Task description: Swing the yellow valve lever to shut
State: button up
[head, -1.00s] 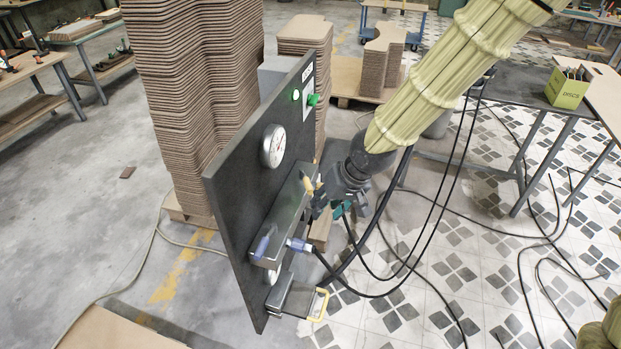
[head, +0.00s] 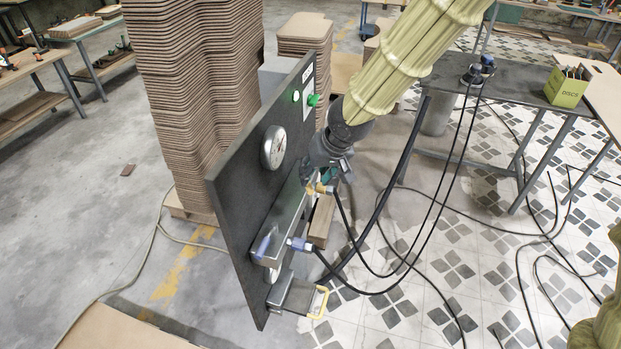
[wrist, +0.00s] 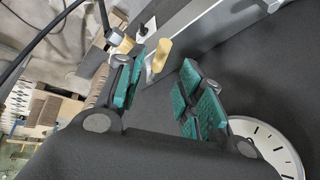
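The yellow valve lever (wrist: 160,54) shows in the wrist view, standing out from a grey metal bar just beyond and between my fingertips. My gripper (wrist: 168,80) is open, with green pads on both fingers and a clear gap between them. I see no contact between pads and lever. In the head view my gripper (head: 322,178) is at the upper end of the metal manifold (head: 281,228) on the dark panel (head: 238,185). There the gripper and hose fittings crowd the lever, and its exact pose is hard to tell.
A pressure gauge (head: 273,147) sits on the panel, close beside one finger. A black hose (head: 352,232) leaves near my gripper; another joins a blue fitting (head: 299,244) lower down. A yellow handle (head: 318,302) sticks out at the panel's bottom. Tall stacked boards (head: 195,90) stand behind.

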aim_at(310, 185)
jog(key=shift+p+x, duration=0.35)
jog(key=shift+x, duration=2.05)
jog(key=shift+r, duration=0.1)
grip_shut()
